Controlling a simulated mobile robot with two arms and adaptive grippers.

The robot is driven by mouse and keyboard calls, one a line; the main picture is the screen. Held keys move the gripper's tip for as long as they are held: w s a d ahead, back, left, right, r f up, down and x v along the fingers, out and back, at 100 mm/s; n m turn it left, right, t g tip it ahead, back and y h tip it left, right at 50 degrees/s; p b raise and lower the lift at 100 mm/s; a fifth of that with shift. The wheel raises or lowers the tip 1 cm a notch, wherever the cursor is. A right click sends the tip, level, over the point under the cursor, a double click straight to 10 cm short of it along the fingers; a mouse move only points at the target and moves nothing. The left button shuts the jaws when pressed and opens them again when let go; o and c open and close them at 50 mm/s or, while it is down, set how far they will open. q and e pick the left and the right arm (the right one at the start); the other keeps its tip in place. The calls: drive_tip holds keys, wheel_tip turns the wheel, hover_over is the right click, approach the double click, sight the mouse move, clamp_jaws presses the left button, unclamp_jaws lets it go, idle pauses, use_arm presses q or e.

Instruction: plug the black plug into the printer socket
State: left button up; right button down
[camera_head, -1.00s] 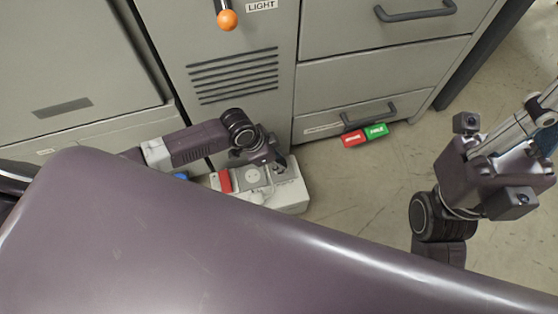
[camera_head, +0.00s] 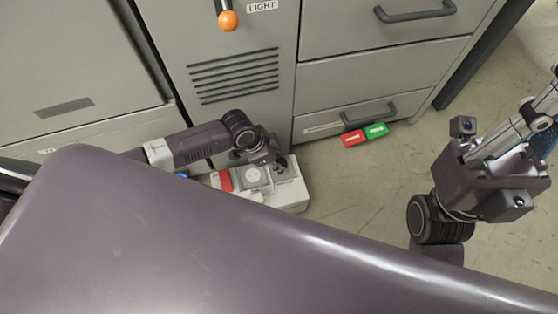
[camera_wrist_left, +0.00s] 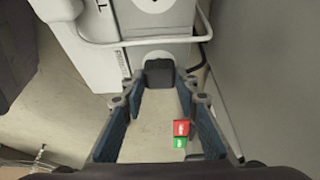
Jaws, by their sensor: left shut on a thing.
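My left gripper (camera_head: 281,162) reaches down over a white socket box (camera_head: 290,193) on the floor by the cabinet. In the left wrist view its two blue fingers (camera_wrist_left: 158,84) are shut on the black plug (camera_wrist_left: 159,72), a small dark block between the tips. The plug is in front of the end of the white box (camera_wrist_left: 165,53). A round socket (camera_wrist_left: 152,3) shows at the top of that view. Whether the plug touches or sits in a socket cannot be told. My right gripper (camera_head: 542,130) is at the right edge, partly cut off, away from the box.
A red plug (camera_head: 225,180) stands on the box, with a blue one (camera_head: 182,174) to its left. Red (camera_head: 353,139) and green (camera_head: 376,130) blocks lie by the drawer. The floor at right is bare.

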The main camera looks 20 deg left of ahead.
use_arm(q)
drive_tip(key=shift+f, duration=0.2)
drive_tip(key=o, duration=1.2)
drive_tip(key=v, duration=1.2)
drive_tip(key=shift+f, duration=0.1)
